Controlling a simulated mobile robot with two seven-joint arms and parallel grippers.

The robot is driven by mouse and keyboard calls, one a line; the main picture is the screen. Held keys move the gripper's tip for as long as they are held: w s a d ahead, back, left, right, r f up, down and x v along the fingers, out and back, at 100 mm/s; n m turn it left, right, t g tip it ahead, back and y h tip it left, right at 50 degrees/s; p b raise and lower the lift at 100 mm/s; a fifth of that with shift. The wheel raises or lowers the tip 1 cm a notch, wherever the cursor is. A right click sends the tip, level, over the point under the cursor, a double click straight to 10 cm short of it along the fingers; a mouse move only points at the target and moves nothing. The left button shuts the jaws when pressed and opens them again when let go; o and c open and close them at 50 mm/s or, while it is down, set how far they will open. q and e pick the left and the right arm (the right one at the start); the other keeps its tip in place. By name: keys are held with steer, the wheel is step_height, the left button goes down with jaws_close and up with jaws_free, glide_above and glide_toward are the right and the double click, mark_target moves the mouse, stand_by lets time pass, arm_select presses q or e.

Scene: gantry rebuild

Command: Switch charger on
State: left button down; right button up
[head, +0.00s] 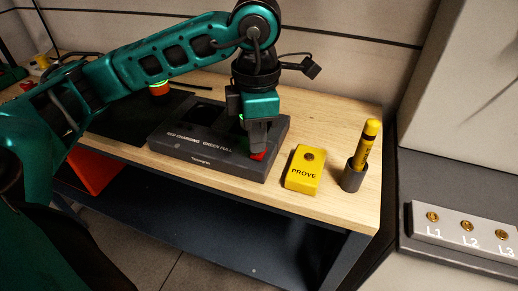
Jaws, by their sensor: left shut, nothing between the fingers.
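The charger (192,157) is a dark grey box on the wooden bench, printed "RED CHARGING GREEN FULL". A red switch (259,156) shows at its front right corner. A green light shows near the top of the charger, beside my gripper. My left gripper (257,150) is shut, points down over the charger's right end, and its tips are at the red switch. I cannot tell whether they touch it. The gripper hides part of the switch and of the charger's top. My right gripper is not in view.
Right of the charger on the bench (345,213) stand a yellow "PROVE" box (303,170) and a yellow tester (368,145) in a grey holder (352,179). A terminal block (466,233) marked L1, L2, L3 is at the far right. A black mat lies left of the charger.

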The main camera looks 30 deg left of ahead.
mark_target(257, 155)
arm_select(q)
steer(key=shift+f+b, duration=0.75)
steer(key=shift+f, duration=0.15)
steer(key=shift+r, duration=0.1)
steer(key=shift+r+p, duration=2.45)
steer(key=shift+r, duration=1.1)
steer(key=shift+f, duration=0.1)
